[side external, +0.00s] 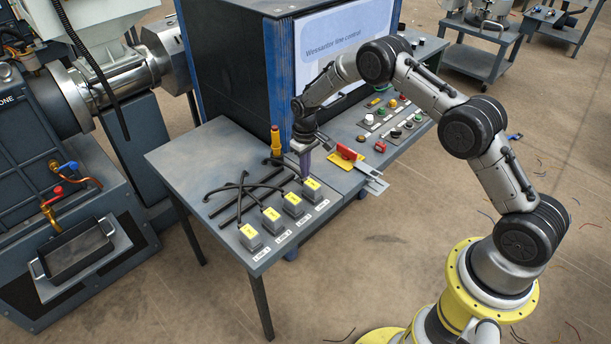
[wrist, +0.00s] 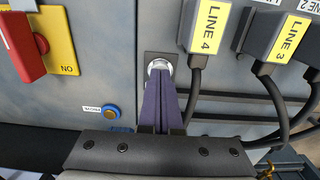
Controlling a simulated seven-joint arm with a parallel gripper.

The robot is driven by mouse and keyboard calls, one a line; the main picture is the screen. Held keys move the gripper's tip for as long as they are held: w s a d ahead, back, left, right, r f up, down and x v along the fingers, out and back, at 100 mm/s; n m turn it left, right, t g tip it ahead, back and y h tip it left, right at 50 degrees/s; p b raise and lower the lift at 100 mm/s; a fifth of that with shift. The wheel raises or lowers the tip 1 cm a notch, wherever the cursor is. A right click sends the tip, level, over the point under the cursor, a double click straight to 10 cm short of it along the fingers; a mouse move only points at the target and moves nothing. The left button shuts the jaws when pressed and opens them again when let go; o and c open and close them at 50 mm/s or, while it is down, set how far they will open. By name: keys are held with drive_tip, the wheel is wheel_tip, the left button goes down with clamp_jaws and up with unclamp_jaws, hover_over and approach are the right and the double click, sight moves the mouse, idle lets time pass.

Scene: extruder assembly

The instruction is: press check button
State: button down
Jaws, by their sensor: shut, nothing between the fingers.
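In the side view my gripper (side external: 305,178) is over the table, behind the nearest yellow-topped connector. Whether the tips touch the socket, I cannot tell.
Grey connectors with yellow tops and black cables, including LINE 4 (wrist: 207,28) and LINE 3 (wrist: 288,38), stand right of my fingers. A red switch on a yellow plate (wrist: 63,42) is at upper left. A control panel (side external: 372,145) with several buttons adjoins the table (side external: 185,160).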

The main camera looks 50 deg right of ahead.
idle(0.3)
drive_tip(key=shift+r, duration=2.9)
